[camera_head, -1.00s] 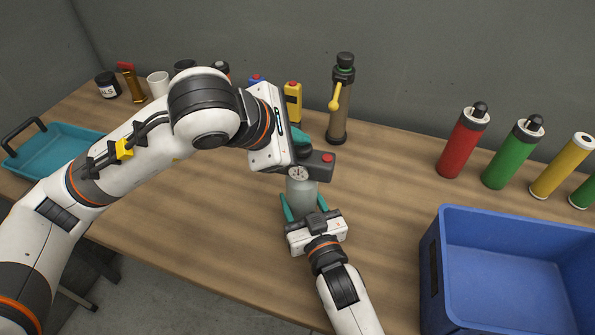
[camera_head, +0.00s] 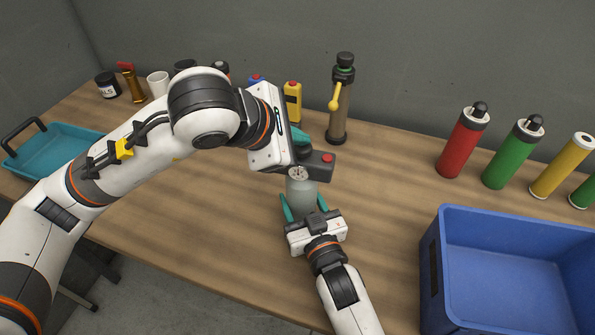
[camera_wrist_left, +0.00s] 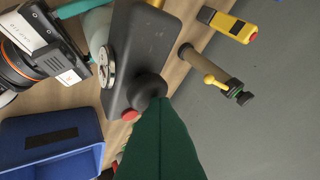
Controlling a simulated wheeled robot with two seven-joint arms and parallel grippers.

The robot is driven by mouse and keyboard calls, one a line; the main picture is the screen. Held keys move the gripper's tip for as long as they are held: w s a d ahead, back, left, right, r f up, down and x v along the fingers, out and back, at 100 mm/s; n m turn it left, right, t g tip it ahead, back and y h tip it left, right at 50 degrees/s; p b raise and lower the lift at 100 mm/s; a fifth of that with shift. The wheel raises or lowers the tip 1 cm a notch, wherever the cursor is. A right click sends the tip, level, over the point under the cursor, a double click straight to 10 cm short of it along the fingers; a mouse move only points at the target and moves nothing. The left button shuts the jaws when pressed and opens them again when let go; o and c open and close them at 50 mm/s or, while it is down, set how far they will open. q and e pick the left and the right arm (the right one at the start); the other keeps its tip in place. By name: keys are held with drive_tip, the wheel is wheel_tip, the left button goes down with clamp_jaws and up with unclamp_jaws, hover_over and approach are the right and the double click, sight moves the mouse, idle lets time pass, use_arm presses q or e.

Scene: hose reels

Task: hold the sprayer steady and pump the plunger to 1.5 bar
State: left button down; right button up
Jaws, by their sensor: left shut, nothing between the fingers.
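The sprayer has a grey bottle (camera_head: 302,195) and a dark pump head (camera_head: 314,168) with a red button and a round gauge; it stands upright on the table. In the left wrist view, the dark head (camera_wrist_left: 124,60), the gauge (camera_wrist_left: 107,66) and a black plunger knob (camera_wrist_left: 147,91) show. The gauge reading is too small to tell. My right gripper (camera_head: 304,208) has its teal fingers on both sides of the bottle, shut on it. My left gripper (camera_head: 301,136) is shut and empty, fingertips at the plunger knob. Its green fingers (camera_wrist_left: 160,145) partly hide the knob; contact is unclear.
A bronze pump bottle with a yellow lever (camera_head: 339,105) and a yellow device (camera_head: 292,102) stand behind. A blue crate (camera_head: 432,270) and several coloured cylinders are at the right. A teal tray (camera_head: 60,152) is at the left. The table's middle left is clear.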

use_arm(q)
drive_tip(key=shift+a+f, duration=0.15)
drive_tip(key=shift+f, duration=0.55)
use_arm(e)
drive_tip(key=shift+s+f, duration=0.1)
use_arm(q)
drive_tip(key=shift+a+f, duration=0.1)
drive_tip(key=shift+f, duration=0.4)
use_arm(e)
drive_tip(key=shift+a, duration=0.15)
use_arm(q)
drive_tip(key=shift+f, duration=0.1)
use_arm(e)
drive_tip(key=shift+s, duration=0.1)
use_arm(q)
drive_tip(key=shift+s, duration=0.1)
drive_tip(key=shift+r, duration=0.45)
drive_tip(key=r, duration=0.4)
drive_tip(key=shift+w+r, duration=0.2)
drive_tip(key=shift+r, duration=0.05)
use_arm(e)
drive_tip(key=shift+w, duration=0.2)
use_arm(q)
drive_tip(key=shift+r, duration=0.65)
use_arm(e)
drive_tip(key=shift+d, duration=0.2)
